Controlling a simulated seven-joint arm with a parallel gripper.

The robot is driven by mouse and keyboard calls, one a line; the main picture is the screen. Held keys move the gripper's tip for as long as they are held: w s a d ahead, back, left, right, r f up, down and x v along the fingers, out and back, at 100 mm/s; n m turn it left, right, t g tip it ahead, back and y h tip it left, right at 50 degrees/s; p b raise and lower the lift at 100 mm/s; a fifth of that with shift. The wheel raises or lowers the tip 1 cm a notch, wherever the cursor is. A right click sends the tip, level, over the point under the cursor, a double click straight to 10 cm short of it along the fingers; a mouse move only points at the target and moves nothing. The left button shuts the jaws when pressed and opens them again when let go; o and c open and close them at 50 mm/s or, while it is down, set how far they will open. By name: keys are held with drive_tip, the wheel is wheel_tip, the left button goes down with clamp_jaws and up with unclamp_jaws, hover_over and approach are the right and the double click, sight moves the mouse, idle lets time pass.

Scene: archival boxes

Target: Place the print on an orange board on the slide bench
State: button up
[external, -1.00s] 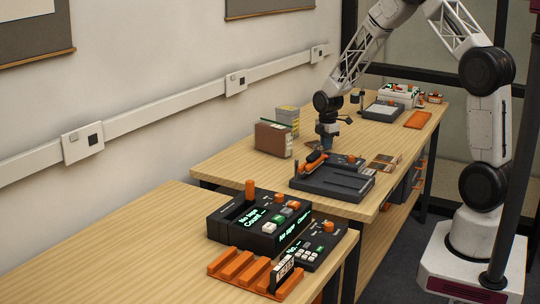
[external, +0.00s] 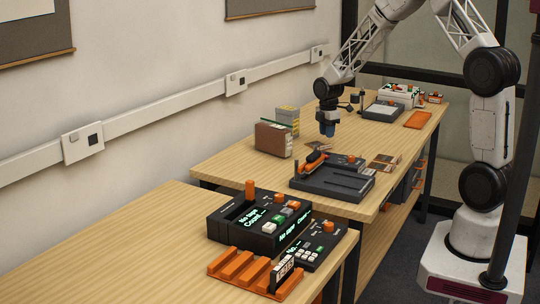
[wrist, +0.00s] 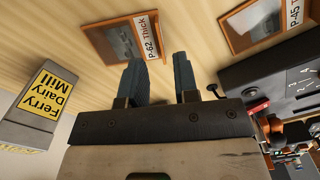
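My gripper (external: 327,130) hangs above the far wooden bench (external: 230,165), pointing down. In the wrist view its two blue-grey fingers (wrist: 158,65) stand apart with nothing between them. A print in a brown-orange frame (wrist: 125,40), marked "P-62 Thick", lies on the bench just beyond the fingertips, apart from them. A second framed print (wrist: 260,20), marked "P-45 Thick", lies to its right. Small framed prints (external: 385,160) also show in the external view, right of the gripper. A flat orange board (external: 418,119) lies at the bench's far right. I cannot tell which surface is the slide bench.
A dark grey device with an orange handle (external: 333,183) stands in front of the gripper. A brown box (external: 273,139) and a grey-yellow box (external: 287,117) stand to the left. The near bench holds a display console (external: 258,222) and an orange slotted rack (external: 240,268).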

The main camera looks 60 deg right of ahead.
wheel_tip(320, 180, up, 7)
idle(0.4)
drive_tip(key=shift+r, duration=0.1)
idle(0.4)
drive_tip(key=s+a+r+m+t, duration=0.1)
drive_tip(key=s+a+r+m, duration=0.5)
drive_tip(key=s+a+r, duration=1.1)
drive_tip(key=s+a+m, duration=0.3)
drive_tip(key=s+a, duration=0.2)
drive_tip(key=s, duration=0.5)
drive_tip(key=s+a+r+m+t, duration=0.1)
drive_tip(key=s+a+m, duration=0.2)
drive_tip(key=s, duration=0.7)
drive_tip(key=shift+s+a+r+t, duration=0.2)
drive_tip(key=shift+s+a+t, duration=0.1)
drive_tip(key=shift+a, duration=0.95)
